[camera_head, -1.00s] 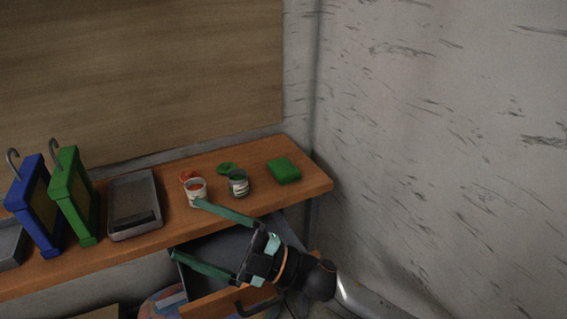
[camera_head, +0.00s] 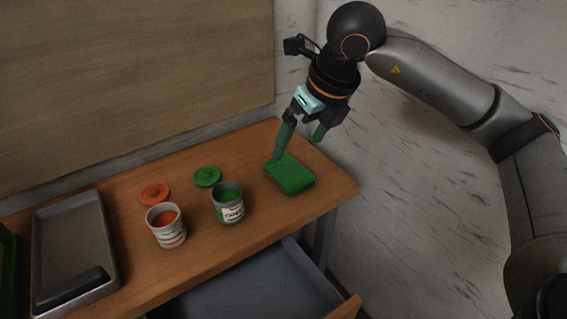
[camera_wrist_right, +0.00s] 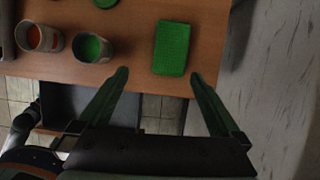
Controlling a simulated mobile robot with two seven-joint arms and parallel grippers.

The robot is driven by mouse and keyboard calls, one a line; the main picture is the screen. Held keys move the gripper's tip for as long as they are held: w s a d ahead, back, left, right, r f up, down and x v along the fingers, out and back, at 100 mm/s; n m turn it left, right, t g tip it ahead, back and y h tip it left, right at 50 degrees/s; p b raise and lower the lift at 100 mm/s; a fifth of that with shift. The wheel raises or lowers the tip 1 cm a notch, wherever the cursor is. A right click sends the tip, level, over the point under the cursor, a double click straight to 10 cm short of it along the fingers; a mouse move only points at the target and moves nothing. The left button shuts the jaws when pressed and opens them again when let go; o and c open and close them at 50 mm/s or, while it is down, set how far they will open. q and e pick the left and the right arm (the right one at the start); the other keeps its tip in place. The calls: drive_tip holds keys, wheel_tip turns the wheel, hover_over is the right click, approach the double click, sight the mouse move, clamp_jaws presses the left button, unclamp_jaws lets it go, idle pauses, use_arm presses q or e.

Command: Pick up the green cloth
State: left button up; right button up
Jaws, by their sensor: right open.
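The green cloth (camera_head: 289,175) lies as a folded, flat block near the right end of the wooden table. It also shows in the right wrist view (camera_wrist_right: 172,48), ahead of and between the lines of the two fingers. My right gripper (camera_head: 299,146) is open and empty, pointing down above the far side of the cloth in the head view. In the right wrist view my right gripper (camera_wrist_right: 158,76) has its fingers spread wider than the cloth. Whether a fingertip touches the cloth cannot be told. My left gripper is not in view.
A can of green paint (camera_head: 228,203) and a can of orange paint (camera_head: 167,227) stand open left of the cloth. A green lid (camera_head: 207,177) and an orange lid (camera_head: 155,194) lie behind them. A grey tray (camera_head: 66,232) is at left. An open drawer (camera_head: 250,292) sticks out below the table (camera_head: 130,262).

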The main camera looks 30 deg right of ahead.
drive_tip(key=d, duration=0.1)
approach(289, 168)
drive_tip(key=f, duration=0.3)
drive_tip(key=shift+w+a+h, duration=0.25)
drive_tip(key=shift+a+h, duration=0.05)
drive_tip(key=shift+a, duration=0.1)
drive_tip(key=shift+w+x, duration=0.2)
drive_tip(key=shift+x, duration=2.65)
drive_tip(key=shift+d+r, duration=0.1)
drive_tip(key=c, duration=1.1)
drive_tip(key=shift+r, duration=0.1)
